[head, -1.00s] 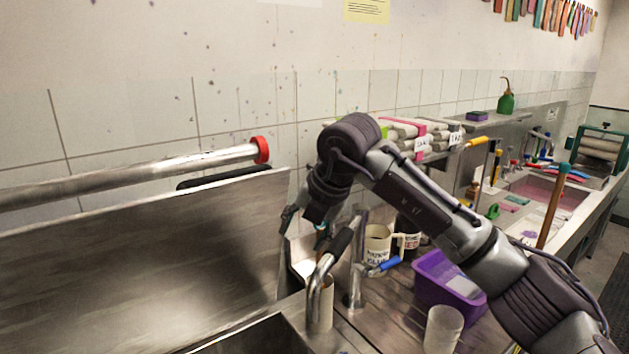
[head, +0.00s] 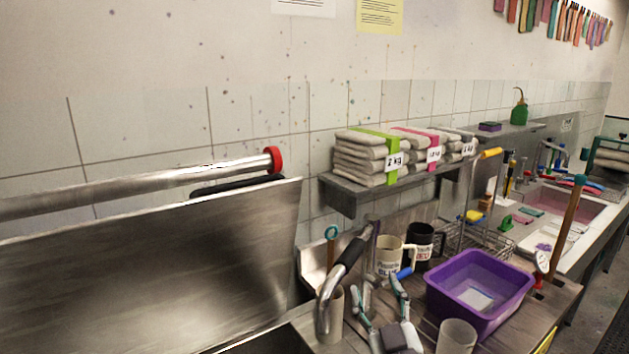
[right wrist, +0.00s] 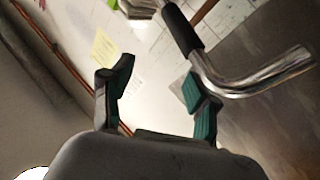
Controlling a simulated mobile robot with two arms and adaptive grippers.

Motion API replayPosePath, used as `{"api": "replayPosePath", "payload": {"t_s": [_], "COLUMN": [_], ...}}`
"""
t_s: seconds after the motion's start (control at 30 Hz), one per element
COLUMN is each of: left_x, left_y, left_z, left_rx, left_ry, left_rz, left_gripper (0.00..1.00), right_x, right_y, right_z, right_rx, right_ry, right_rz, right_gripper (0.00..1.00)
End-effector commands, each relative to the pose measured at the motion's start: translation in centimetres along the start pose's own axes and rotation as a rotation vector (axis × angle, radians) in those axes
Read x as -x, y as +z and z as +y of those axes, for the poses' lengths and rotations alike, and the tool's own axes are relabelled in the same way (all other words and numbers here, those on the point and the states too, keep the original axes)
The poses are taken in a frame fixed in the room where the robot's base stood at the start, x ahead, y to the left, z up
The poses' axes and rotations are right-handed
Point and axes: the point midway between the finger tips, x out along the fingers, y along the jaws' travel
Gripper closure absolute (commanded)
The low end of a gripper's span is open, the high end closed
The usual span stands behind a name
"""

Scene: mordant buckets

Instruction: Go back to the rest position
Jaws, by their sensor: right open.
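My right gripper (head: 382,290) shows low in the middle of the head view, beside the bent steel pipe with a black grip (head: 325,307). Its two fingers are spread apart and nothing is between them. In the right wrist view the open fingers (right wrist: 155,82) have teal pads, and the same steel pipe (right wrist: 260,80) with its black sleeve passes close to the right finger. I cannot tell whether they touch. My left gripper is not in view.
A large steel panel (head: 150,270) fills the left. Two mugs, one cream (head: 389,258) and one black (head: 420,240), stand behind the gripper. A purple tub (head: 505,290) and a pale cup (head: 456,338) are to its right. A shelf (head: 345,197) holds folded cloth bundles.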

Motion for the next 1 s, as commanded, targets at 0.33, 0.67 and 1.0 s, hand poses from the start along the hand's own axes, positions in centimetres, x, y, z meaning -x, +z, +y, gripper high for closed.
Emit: {"api": "replayPosePath", "payload": {"t_s": [0.33,0.67,1.0], "left_x": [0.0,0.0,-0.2], "left_y": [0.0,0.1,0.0], "left_z": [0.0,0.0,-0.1], "left_rx": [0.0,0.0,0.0], "left_ry": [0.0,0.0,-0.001], "left_rz": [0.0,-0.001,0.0], "left_gripper": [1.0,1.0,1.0], "right_x": [14.5,29.5,37.9], "right_y": [15.7,20.4,22.0], "right_z": [1.6,-0.2,-2.1], "right_rx": [-0.136,-0.194,-0.22], "right_ry": [0.038,-0.11,-0.25], "right_rz": [-0.747,-1.265,-1.528], "right_gripper": [0.4,0.4,0.4]}}
